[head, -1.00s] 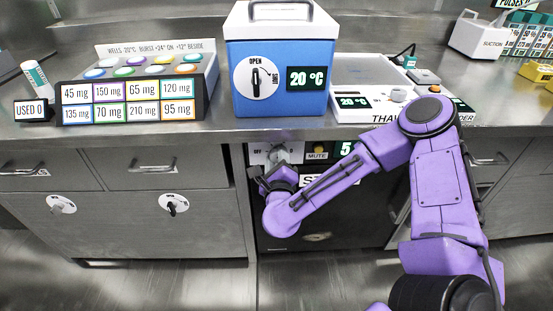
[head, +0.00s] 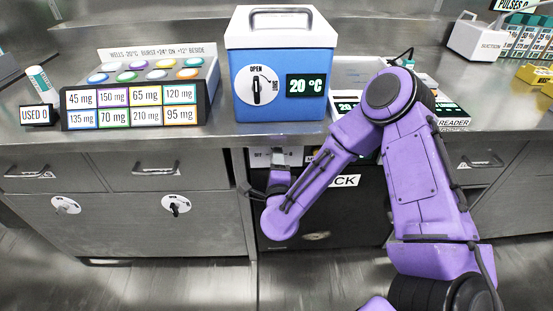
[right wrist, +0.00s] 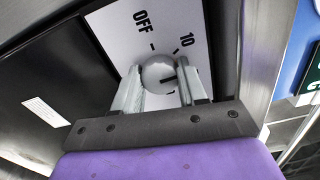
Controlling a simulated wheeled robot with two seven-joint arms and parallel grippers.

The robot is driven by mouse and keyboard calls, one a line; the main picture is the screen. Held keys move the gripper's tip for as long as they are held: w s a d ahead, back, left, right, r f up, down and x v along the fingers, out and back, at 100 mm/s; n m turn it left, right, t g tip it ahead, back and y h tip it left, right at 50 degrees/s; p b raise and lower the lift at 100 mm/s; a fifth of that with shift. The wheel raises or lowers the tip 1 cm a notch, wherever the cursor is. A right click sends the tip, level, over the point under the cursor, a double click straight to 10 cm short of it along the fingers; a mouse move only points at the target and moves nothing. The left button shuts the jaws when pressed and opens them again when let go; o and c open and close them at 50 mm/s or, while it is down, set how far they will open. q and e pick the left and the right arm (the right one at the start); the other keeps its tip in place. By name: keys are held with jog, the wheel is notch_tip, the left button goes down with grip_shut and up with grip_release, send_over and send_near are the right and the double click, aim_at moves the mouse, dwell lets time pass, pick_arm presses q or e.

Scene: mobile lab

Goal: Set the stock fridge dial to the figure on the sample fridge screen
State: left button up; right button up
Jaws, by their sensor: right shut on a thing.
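The stock fridge (head: 335,215) is a dark-fronted unit under the counter; my right arm covers part of its STOCK label. Its white dial panel (head: 262,155) is mostly hidden in the head view. In the right wrist view, the panel (right wrist: 120,40) shows OFF and 10. My right gripper (head: 281,163) has its two fingers (right wrist: 160,85) either side of the round grey dial knob (right wrist: 158,70), shut on it. The knob's dark mark points right in that view; the figure there is hidden. No screen labelled as the sample fridge's is readable. My left gripper is out of view.
A blue cooler (head: 243,112) with an OPEN dial and a screen (head: 306,86) reading 20 °C stands on the counter above. A rack of dose labels (head: 131,108) stands left. A reader (head: 453,112) is partly behind my arm.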

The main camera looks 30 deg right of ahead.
jog(key=n+p, duration=0.1)
jog(key=n, duration=0.4)
jog(key=shift+p, duration=0.4)
jog(key=shift+f, duration=0.1)
jog(key=o, duration=1.1)
jog(key=shift+c, duration=0.2)
jog(key=v, duration=1)
jog(key=shift+s+a, duration=0.25)
